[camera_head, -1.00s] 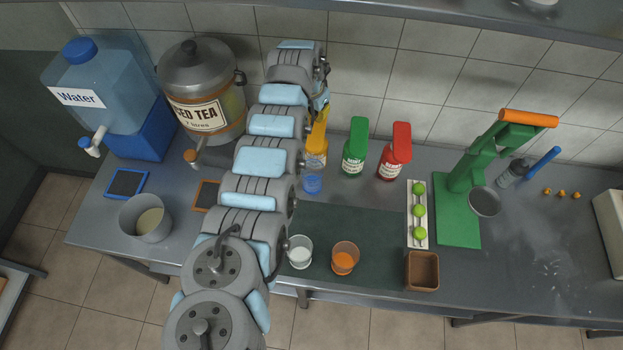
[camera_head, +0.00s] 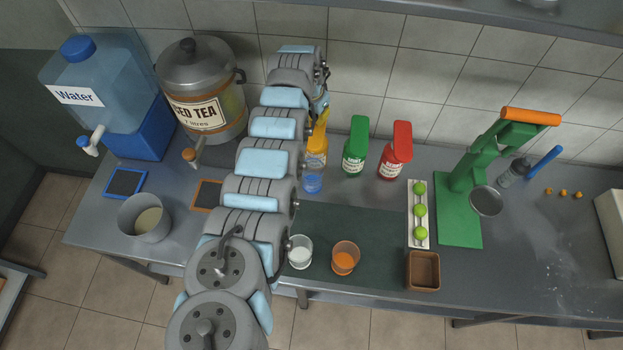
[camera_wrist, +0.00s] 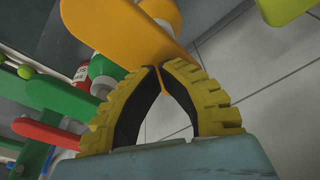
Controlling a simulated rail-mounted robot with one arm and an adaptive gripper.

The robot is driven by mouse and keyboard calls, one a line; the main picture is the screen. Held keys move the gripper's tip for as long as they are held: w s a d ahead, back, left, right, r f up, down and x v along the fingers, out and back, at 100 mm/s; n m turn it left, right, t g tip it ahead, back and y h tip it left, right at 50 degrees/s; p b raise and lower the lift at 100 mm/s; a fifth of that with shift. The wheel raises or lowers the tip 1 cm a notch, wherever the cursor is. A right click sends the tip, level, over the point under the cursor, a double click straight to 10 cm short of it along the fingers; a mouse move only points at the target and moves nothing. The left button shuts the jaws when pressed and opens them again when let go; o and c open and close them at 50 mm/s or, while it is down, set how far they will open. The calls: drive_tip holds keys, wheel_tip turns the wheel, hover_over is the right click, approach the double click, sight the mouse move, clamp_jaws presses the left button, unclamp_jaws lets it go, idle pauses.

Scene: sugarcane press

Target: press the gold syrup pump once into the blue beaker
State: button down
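The gold syrup pump bottle (camera_head: 317,151) stands at the back of the counter, its top partly hidden by my arm. The small blue beaker (camera_head: 313,184) stands right in front of it. My gripper (camera_wrist: 158,68) has yellow ribbed fingers with black pads, and its tips are together. In the wrist view the gold pump head (camera_wrist: 120,28) lies right at the fingertips, with a thin gold strip showing between the fingers. I cannot tell whether they touch it. In the head view the gripper is at the pump's top, mostly hidden by my wrist.
Green (camera_head: 355,150) and red (camera_head: 394,155) pump bottles stand to the right. A clear cup (camera_head: 300,252) and orange cup (camera_head: 345,259) stand in front. The iced tea dispenser (camera_head: 203,90) is left of my arm, and the green press (camera_head: 462,205) is farther right.

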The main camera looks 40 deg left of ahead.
sight(316, 126)
drive_tip(key=shift+f+b, duration=0.35)
drive_tip(key=shift+f, duration=0.35)
drive_tip(key=shift+s+b+x, duration=0.15)
drive_tip(key=shift+b+x, duration=0.3)
drive_tip(key=shift+x, duration=0.25)
drive_tip(key=shift+s+b+x, duration=0.15)
drive_tip(key=shift+b+x, duration=0.25)
drive_tip(key=shift+x, duration=0.3)
drive_tip(key=shift+r, duration=0.1)
drive_tip(key=shift+w+p+v, duration=0.2)
drive_tip(key=shift+p+v, duration=0.4)
drive_tip(key=shift+v, duration=0.3)
drive_tip(key=shift+w+p+v, duration=0.2)
drive_tip(key=shift+p+v, duration=0.35)
drive_tip(key=shift+v, duration=0.35)
drive_tip(key=shift+w+p+v, duration=0.15)
drive_tip(key=shift+p+v, duration=0.45)
drive_tip(key=shift+v, duration=0.3)
drive_tip(key=shift+r, duration=0.3)
drive_tip(key=v, duration=0.3)
drive_tip(key=w+p+v, duration=0.1)
drive_tip(key=v, duration=0.1)
drive_tip(key=shift+r, duration=0.5)
